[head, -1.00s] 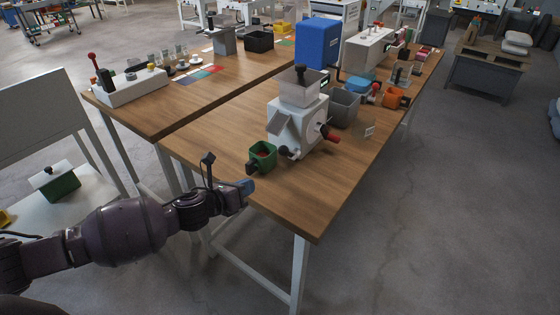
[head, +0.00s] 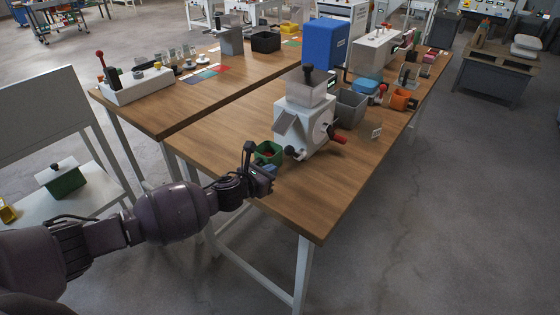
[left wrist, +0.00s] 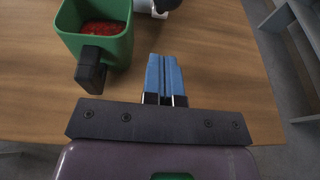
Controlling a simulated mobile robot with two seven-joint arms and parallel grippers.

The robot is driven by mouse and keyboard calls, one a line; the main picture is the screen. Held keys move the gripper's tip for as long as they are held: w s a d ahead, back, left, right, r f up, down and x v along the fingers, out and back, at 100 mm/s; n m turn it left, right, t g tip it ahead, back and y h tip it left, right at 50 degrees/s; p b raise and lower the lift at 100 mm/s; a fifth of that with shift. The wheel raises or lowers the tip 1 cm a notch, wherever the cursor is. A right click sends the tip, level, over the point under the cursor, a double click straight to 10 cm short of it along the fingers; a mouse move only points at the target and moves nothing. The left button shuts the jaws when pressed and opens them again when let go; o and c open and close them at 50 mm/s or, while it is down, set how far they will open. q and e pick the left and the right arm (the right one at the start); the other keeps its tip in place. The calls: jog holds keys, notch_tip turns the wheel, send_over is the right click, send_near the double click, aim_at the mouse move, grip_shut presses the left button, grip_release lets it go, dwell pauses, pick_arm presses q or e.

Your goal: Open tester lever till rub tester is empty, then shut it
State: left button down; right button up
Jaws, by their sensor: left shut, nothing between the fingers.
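A grey bin (head: 351,108) stands right behind the machine, with a small white card (head: 376,133) near it. A blue box-like unit (head: 326,46) is farther back. The front right of the wooden table (head: 310,205) is clear up to its edge.

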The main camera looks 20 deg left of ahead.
aim_at(293, 153)
pick_arm(q)
jog(key=w, duration=0.1)
jog(key=w+d+r, duration=0.1)
jog(key=w, duration=0.1)
jog(key=shift+d+r, duration=0.15)
jog(key=shift+w+d+r, duration=0.15)
jog(key=shift+w+r, duration=0.05)
jog(key=shift+w, duration=0.25)
pick_arm(e)
jog(key=shift+w+r, duration=0.45)
jog(key=shift+r, duration=0.15)
pick_arm(q)
jog(key=shift+r+p, duration=0.1)
jog(key=shift+p, duration=0.2)
pick_arm(e)
jog(key=shift+s+f, duration=0.2)
jog(key=shift+s, duration=0.1)
pick_arm(q)
jog(key=shift+w+r, duration=0.15)
jog(key=shift+r, duration=0.1)
pick_arm(e)
jog(key=shift+s+r, duration=0.1)
jog(key=shift+s, duration=0.1)
